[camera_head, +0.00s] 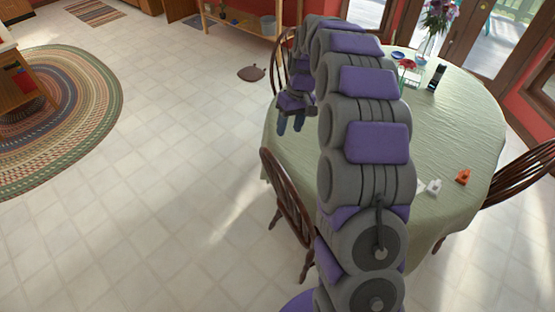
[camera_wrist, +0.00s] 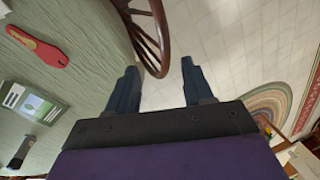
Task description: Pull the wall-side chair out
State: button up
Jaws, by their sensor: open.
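A dark wooden chair (camera_head: 288,200) with a curved spindle back stands at the near left side of the round table (camera_head: 455,120). Another dark chair (camera_head: 277,68) is at the table's far left, partly hidden by my arm. A third chair (camera_head: 520,172) is at the right edge. I cannot tell which one is the wall-side chair. My gripper (camera_head: 291,125) is open and empty, fingers downward, by the table's left edge. In the wrist view, a curved chair back (camera_wrist: 152,40) lies beyond and between the fingertips (camera_wrist: 160,68); no contact shows.
The table has a green cloth with a flower vase (camera_head: 432,35), an orange item (camera_head: 463,177) and a white item (camera_head: 433,187). A braided oval rug (camera_head: 85,115) lies at left. A wooden shelf (camera_head: 240,22) stands behind.

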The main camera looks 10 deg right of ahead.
aim_at(279, 166)
jog(key=a+f, duration=0.1)
jog(key=f, duration=0.4)
jog(key=a+f+b, duration=0.1)
jog(key=f, duration=0.5)
jog(key=s+a+f+b, duration=0.1)
jog(key=f, duration=0.4)
jog(key=shift+a+f, duration=0.15)
jog(key=shift+f, duration=0.15)
grip_shut()
